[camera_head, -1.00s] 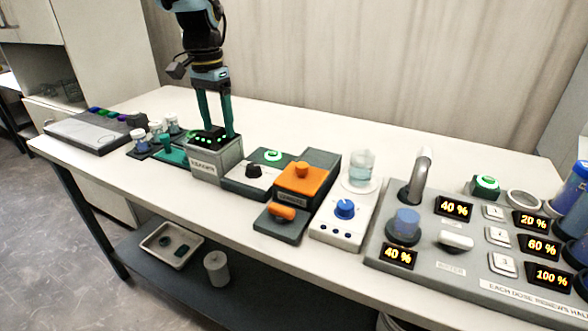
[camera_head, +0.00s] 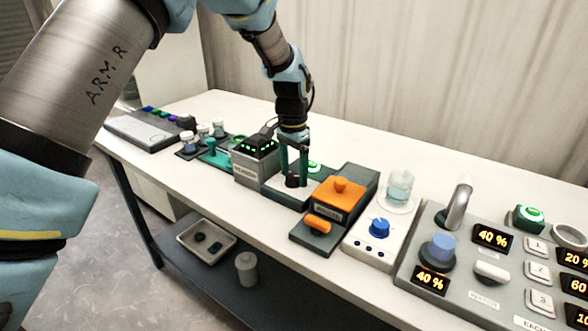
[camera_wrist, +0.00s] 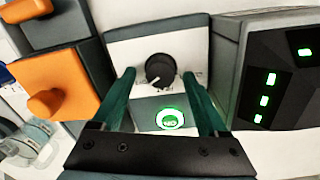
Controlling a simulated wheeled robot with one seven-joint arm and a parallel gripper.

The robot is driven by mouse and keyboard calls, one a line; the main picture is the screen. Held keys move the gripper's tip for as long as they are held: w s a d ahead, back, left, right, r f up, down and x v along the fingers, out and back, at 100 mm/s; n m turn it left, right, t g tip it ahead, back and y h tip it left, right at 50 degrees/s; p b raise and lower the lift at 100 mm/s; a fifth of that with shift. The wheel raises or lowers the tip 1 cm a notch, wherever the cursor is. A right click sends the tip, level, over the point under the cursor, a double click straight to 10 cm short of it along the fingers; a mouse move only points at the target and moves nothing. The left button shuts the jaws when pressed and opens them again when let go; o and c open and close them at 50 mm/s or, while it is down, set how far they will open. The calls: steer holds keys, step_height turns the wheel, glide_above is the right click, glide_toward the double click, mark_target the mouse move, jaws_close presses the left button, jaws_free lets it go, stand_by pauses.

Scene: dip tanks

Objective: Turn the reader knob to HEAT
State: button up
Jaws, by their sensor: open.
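The reader knob (camera_wrist: 160,70) is a round black knob with a white pointer line on a white panel (camera_wrist: 116,48) in the wrist view. Its pointer slants toward the lower left of that view; the lettering around it is too small to read. A green-lit round button (camera_wrist: 170,119) sits on the same unit. My gripper (camera_wrist: 165,82) is open, its two green fingers reaching down on either side of the knob with gaps to it. In the head view my gripper (camera_head: 293,178) is over the knob unit, and its fingers partly hide the knob.
The grey block with green lights (camera_head: 254,160) stands close on the left. The orange-topped unit (camera_head: 339,200) stands close on the right. Further right are a white unit with a blue knob (camera_head: 380,227), a beaker (camera_head: 399,187) and the dosing panel (camera_head: 462,275).

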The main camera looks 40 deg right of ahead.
steer(key=shift+f, duration=0.15)
steer(key=shift+c, duration=0.3)
jaws_close()
stand_by(0.3)
